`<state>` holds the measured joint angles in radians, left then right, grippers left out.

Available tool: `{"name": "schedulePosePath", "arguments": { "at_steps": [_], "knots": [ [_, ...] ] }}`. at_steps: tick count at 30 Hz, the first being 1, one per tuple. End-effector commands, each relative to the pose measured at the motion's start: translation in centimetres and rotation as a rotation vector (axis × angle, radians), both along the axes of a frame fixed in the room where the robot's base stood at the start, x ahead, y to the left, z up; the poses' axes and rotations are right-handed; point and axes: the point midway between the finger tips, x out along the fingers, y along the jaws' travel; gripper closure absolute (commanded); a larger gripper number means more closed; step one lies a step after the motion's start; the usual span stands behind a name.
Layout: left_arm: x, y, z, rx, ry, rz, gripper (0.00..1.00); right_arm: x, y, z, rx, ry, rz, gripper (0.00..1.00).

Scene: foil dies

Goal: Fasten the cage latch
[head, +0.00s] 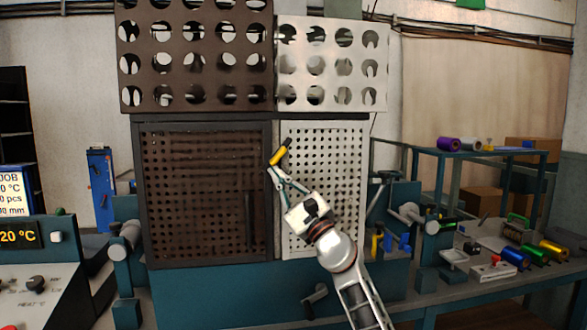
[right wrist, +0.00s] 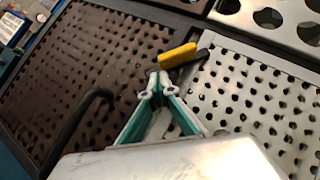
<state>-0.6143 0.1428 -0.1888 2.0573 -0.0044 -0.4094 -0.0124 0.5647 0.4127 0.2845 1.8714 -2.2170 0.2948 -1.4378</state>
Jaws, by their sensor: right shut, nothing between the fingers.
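The cage has a dark perforated door (head: 205,190) on the left and a pale perforated panel (head: 325,170) on the right. The latch (head: 279,155), a yellow lever with a black end, sits at the upper part of the seam between them. It is tilted, its yellow end low and left at the seam, its black end up and right over the pale side. It also shows in the right wrist view (right wrist: 177,56). My right gripper (head: 271,169) is shut and empty, its fingertips just below the yellow end. I cannot tell whether they touch it. My left gripper is not in view.
A black bar handle (head: 250,220) stands out from the dark door. Perforated upper panels with large holes (head: 195,60) hang above. A bench (head: 480,270) with colored rolls and small tools is at the right. A control console (head: 35,270) is at the left.

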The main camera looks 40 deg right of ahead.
Motion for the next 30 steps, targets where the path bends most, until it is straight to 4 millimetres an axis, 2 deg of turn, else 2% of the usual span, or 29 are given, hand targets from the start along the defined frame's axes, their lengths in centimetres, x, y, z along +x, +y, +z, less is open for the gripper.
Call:
{"name": "schedulePosePath", "arguments": {
  "at_steps": [30],
  "knots": [
    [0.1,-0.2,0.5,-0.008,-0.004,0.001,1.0,0.7,1.2,0.3,0.224,-0.138,0.0,1.0]
  ]
}}
